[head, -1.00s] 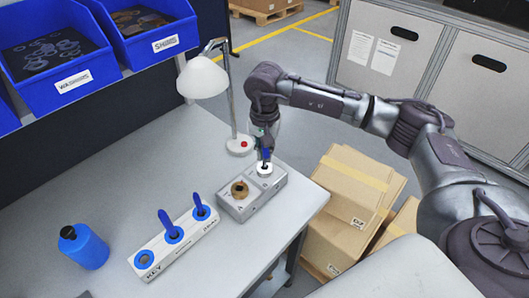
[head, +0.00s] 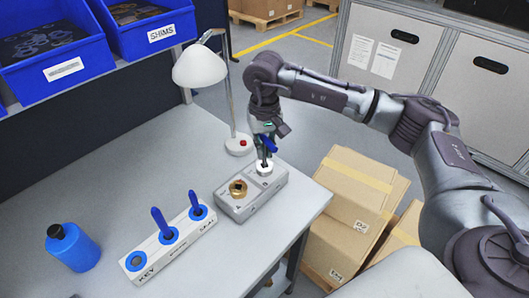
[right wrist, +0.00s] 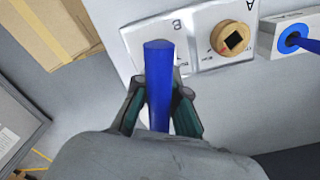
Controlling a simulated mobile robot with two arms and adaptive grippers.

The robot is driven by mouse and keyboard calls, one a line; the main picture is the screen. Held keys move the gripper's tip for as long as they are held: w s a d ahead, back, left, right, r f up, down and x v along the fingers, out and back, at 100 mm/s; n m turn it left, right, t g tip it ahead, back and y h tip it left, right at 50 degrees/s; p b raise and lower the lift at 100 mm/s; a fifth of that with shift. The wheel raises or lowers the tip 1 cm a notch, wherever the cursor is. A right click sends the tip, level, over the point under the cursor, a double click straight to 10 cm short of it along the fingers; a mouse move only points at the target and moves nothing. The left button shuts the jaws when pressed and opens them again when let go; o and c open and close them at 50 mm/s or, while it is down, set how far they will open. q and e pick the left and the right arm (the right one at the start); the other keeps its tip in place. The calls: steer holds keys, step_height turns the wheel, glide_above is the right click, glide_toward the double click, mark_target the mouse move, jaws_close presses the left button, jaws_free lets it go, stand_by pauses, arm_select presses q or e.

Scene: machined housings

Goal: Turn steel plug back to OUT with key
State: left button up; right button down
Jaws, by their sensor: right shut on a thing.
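My right gripper (head: 265,157) is shut on a key with a blue handle (head: 269,144). In the right wrist view my right gripper (right wrist: 160,108) has a finger on each side of the blue handle (right wrist: 159,80). The key stands over the pale steel plug (head: 264,170) at the far end of the grey housing (head: 250,204). The key's tip is hidden, so how deep it sits cannot be told. A brass plug (head: 238,188) with a square socket sits at the near end, by the letter A in the right wrist view (right wrist: 233,38). My left gripper is not in view.
The white key rack (head: 185,241) holds two blue-handled tools and has one empty blue-ringed hole. A blue bottle (head: 72,248) stands left of it. A lamp (head: 237,144) stands behind the housing. Cardboard boxes (head: 350,205) are beyond the bench's right edge.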

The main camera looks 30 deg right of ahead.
stand_by(0.3)
steer(key=shift+f+n+b, duration=0.15)
steer(key=shift+n+b, duration=0.6)
steer(key=shift+n, duration=0.55)
steer(key=shift+r, duration=0.2)
